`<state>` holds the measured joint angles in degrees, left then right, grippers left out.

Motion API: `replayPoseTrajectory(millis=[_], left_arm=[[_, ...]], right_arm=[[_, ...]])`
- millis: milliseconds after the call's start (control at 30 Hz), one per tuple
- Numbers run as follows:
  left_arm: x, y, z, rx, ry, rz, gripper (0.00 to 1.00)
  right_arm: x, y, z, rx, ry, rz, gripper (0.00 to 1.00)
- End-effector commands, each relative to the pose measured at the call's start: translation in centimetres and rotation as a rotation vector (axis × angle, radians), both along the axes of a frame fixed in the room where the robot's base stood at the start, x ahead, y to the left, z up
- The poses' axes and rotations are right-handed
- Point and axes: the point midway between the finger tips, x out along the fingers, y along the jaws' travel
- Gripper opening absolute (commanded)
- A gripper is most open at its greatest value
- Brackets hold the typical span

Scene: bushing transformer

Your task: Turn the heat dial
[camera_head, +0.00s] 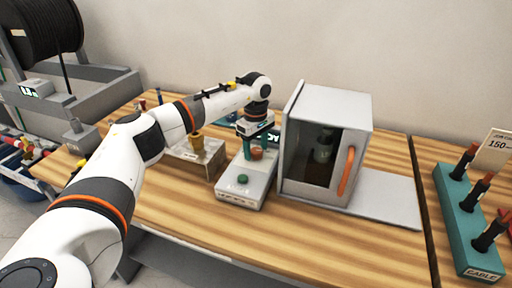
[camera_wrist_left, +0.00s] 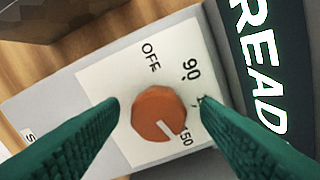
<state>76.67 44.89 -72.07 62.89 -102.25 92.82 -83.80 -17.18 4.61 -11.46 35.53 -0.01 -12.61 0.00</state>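The heat dial (camera_head: 257,154) is a round orange-brown knob on a pale control box (camera_head: 238,188). In the left wrist view the dial (camera_wrist_left: 158,112) sits on a white plate marked OFF, 90, a partly hidden number, and 150. Its white pointer mark faces down and right, near the 150. My left gripper (camera_head: 256,147) reaches down over the dial from above. Its two green fingers stand open on either side of the knob, with the left fingertip close to the knob and a small gap at the right one. My right gripper is not in view.
A grey oven-like cabinet (camera_head: 325,105) with an orange handle (camera_head: 346,171) stands close on the right. A box with a yellowish part (camera_head: 196,146) is on the left. A teal cable rack (camera_head: 462,225) stands far right.

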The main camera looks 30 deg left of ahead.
Motion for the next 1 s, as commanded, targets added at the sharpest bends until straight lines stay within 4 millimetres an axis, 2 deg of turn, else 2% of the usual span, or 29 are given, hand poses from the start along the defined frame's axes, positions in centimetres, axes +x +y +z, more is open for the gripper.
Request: replayPoseTrajectory(millis=[233, 367, 467, 800, 1000], left_arm=[[-0.1, 0.0, -0.1, 0.001, 0.004, -0.001, 0.57], [0.0, -0.1, 0.6, 0.000, 0.001, -0.001, 0.57], [0.0, 0.0, 2.0, 0.000, -0.001, -0.001, 0.57], [0.0, 0.0, 9.2, 0.000, -0.002, 0.000, 0.57], [0.0, 0.0, 11.4, 0.000, 0.002, 0.000, 0.57]], right_arm=[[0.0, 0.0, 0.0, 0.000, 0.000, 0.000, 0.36], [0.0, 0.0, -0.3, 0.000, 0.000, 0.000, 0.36], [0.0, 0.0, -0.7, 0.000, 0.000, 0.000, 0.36], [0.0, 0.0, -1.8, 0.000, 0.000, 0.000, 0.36], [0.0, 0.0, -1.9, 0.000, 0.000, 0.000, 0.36]])
